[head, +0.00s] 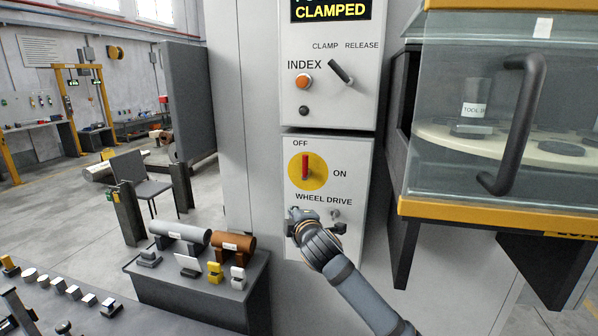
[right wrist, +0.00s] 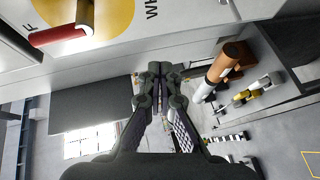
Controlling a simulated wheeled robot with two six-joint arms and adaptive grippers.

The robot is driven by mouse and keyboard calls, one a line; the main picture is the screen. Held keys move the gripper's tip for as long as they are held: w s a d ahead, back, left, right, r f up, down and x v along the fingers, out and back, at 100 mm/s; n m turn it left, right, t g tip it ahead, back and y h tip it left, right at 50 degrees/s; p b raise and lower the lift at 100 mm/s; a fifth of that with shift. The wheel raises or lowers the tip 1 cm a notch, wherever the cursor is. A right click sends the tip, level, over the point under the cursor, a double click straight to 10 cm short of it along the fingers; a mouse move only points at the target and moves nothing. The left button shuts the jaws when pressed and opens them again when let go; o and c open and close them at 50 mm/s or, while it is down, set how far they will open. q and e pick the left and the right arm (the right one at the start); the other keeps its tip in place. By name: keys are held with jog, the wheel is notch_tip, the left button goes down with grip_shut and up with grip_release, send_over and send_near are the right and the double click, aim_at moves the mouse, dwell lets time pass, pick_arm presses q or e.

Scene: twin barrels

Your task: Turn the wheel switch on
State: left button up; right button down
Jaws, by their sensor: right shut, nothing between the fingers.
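The wheel switch is a red handle (head: 306,167) on a round yellow disc (head: 319,172), on the grey WHEEL DRIVE panel (head: 353,157). The handle stands upright, pointing to OFF; ON is to its right. In the right wrist view the red handle (right wrist: 62,37) and yellow disc (right wrist: 92,14) show at the upper left, tilted. My right gripper (head: 297,216) is just below the disc, in front of the panel's lower part, apart from the handle. In the right wrist view its fingers (right wrist: 160,72) are together and empty. My left gripper is not in view.
Above is a panel with a CLAMP/RELEASE lever (head: 341,72) and an orange INDEX button (head: 304,82). A glass cabinet with a black handle (head: 520,125) juts out at the right. A grey bench (head: 190,290) with grey and brown cylinders stands at the lower left.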

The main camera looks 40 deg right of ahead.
aim_at(306, 165)
jog(key=s+a+r+n+t, duration=0.2)
jog(key=s+r, duration=0.1)
jog(key=r, duration=0.9)
pick_arm(q)
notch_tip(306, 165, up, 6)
jog(key=p, duration=0.6)
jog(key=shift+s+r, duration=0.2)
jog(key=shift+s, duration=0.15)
pick_arm(e)
jog(key=w+d, duration=0.4)
jog(key=w, duration=0.1)
jog(key=w+d, duration=0.2)
jog(key=shift+w+d+f, duration=0.15)
jog(key=shift+d+f, duration=0.05)
jog(key=shift+f, duration=0.15)
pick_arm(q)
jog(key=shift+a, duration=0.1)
